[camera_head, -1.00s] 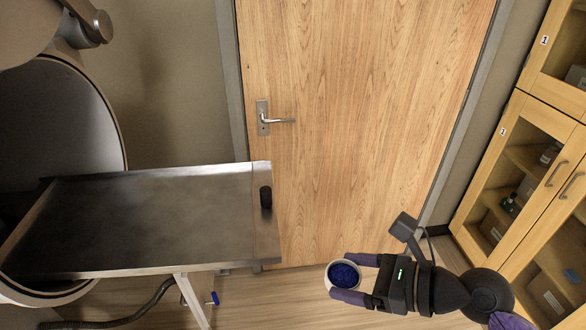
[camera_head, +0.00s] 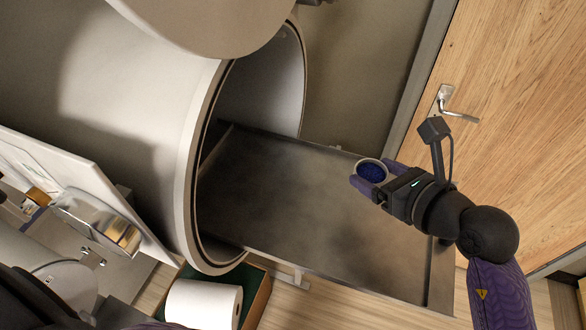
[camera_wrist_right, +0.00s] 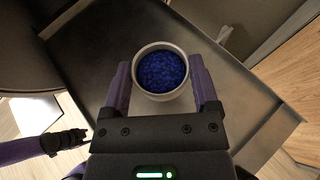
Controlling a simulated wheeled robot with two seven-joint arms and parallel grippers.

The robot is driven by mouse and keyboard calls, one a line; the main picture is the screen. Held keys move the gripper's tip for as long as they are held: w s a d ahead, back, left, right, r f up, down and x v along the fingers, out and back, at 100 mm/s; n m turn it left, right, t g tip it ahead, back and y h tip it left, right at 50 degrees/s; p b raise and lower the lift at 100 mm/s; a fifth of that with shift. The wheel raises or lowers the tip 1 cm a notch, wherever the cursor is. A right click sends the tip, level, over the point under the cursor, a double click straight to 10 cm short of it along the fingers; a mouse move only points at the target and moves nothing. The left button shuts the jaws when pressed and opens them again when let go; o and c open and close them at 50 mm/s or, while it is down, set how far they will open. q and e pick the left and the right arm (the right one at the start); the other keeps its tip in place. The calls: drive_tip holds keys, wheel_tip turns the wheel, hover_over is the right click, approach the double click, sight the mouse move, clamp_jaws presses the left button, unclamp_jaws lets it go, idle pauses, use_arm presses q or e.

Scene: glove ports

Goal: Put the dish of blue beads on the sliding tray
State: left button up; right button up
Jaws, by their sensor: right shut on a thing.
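The white dish of blue beads (camera_head: 371,171) is held in my right gripper (camera_head: 368,179), which is shut on it. In the right wrist view the dish (camera_wrist_right: 160,72) sits upright between the two purple fingers (camera_wrist_right: 160,88), full of blue beads. The sliding tray (camera_head: 300,205) is a dark metal sheet that sticks out of a large round port. The dish appears over the tray's far side in the head view; its height above the tray is hard to tell. The tray (camera_wrist_right: 100,55) also shows beneath the dish in the right wrist view. My left gripper is not clearly visible in the head view.
The round port's pale rim (camera_head: 203,160) stands at the tray's left end. A wooden door (camera_head: 500,75) with a metal handle is at the right. A white roll (camera_head: 203,303) in a green bin is below the tray. The tray's surface looks bare.

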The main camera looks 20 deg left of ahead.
drive_tip(key=shift+w+a, duration=0.15)
drive_tip(key=shift+a, duration=0.05)
drive_tip(key=shift+s+d+f, duration=0.2)
drive_tip(key=b, duration=0.1)
hover_over(364, 219)
wheel_tip(364, 219, down, 4)
drive_tip(key=shift+s+d+f, duration=0.1)
drive_tip(key=shift+s, duration=0.05)
wheel_tip(364, 219, down, 5)
drive_tip(key=shift+f+b, duration=0.2)
drive_tip(key=shift+b, duration=0.6)
use_arm(q)
drive_tip(key=shift+s+d+f, duration=0.2)
drive_tip(key=shift+s+f, duration=0.05)
drive_tip(key=shift+f, duration=0.35)
drive_tip(key=shift+s+d+f, duration=0.15)
drive_tip(key=shift+s+f, duration=0.1)
drive_tip(key=shift+f, duration=0.35)
use_arm(e)
drive_tip(key=shift+r, duration=0.1)
use_arm(q)
drive_tip(key=shift+a+f, duration=0.1)
drive_tip(key=shift+a, duration=0.1)
use_arm(e)
drive_tip(key=o, duration=1.1)
drive_tip(key=shift+c, duration=0.2)
